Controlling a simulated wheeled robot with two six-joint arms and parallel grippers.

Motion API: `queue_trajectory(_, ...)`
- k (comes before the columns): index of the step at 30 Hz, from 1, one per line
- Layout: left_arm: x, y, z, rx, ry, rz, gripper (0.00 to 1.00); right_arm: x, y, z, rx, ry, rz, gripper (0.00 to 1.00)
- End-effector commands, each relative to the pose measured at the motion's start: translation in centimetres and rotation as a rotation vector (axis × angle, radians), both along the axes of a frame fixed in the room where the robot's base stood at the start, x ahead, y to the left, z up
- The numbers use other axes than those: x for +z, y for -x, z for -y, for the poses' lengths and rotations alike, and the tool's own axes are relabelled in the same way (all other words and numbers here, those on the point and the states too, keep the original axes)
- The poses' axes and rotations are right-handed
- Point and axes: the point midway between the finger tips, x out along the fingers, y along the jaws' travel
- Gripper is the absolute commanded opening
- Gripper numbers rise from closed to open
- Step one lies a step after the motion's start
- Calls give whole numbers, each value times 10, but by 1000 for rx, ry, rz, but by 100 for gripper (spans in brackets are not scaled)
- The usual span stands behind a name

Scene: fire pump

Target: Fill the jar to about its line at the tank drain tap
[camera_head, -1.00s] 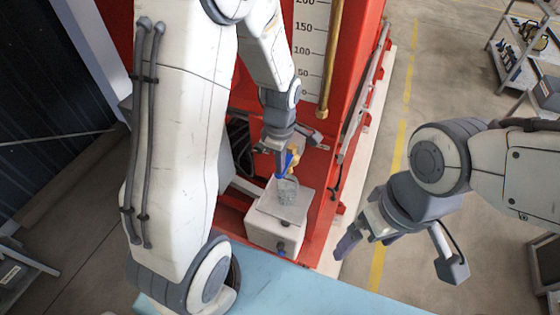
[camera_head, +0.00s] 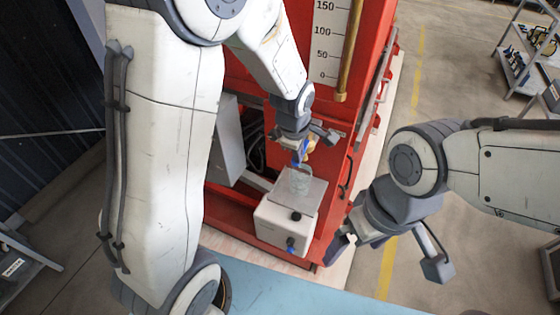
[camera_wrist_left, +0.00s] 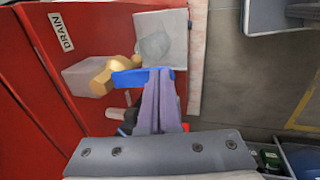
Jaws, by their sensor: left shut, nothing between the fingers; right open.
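The clear jar (camera_head: 300,181) stands on the grey plate on top of a white box, under the tap; it also shows in the wrist view (camera_wrist_left: 154,46). Its line and any water in it are too small to make out. The brass drain tap (camera_wrist_left: 104,76) sticks out from the red tank beside a "DRAIN" label (camera_wrist_left: 61,32). Its blue lever (camera_wrist_left: 129,79) lies at the tips of my left gripper (camera_wrist_left: 160,74), which is shut and empty; contact is unclear. My left gripper (camera_head: 305,139) partly hides the tap in the head view. My right gripper (camera_head: 390,255) is open and empty.
The white box (camera_head: 285,225) has dark and blue knobs on its front. The red tank (camera_head: 250,75) carries a level scale (camera_head: 325,45) and a brass pipe (camera_head: 347,50). A light blue surface (camera_head: 320,300) lies in front. Shelving (camera_head: 525,55) stands far right, beyond open floor.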

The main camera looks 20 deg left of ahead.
Motion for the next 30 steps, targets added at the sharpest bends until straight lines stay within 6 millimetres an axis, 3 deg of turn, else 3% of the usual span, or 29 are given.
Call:
queue_trajectory(7,-14,3,-8,11,0,-3,0,-19,0,0,0,0,0,100)
queue_trajectory(30,-11,3,-7,9,-1,-4,0,-16,0,0,0,0,0,100)
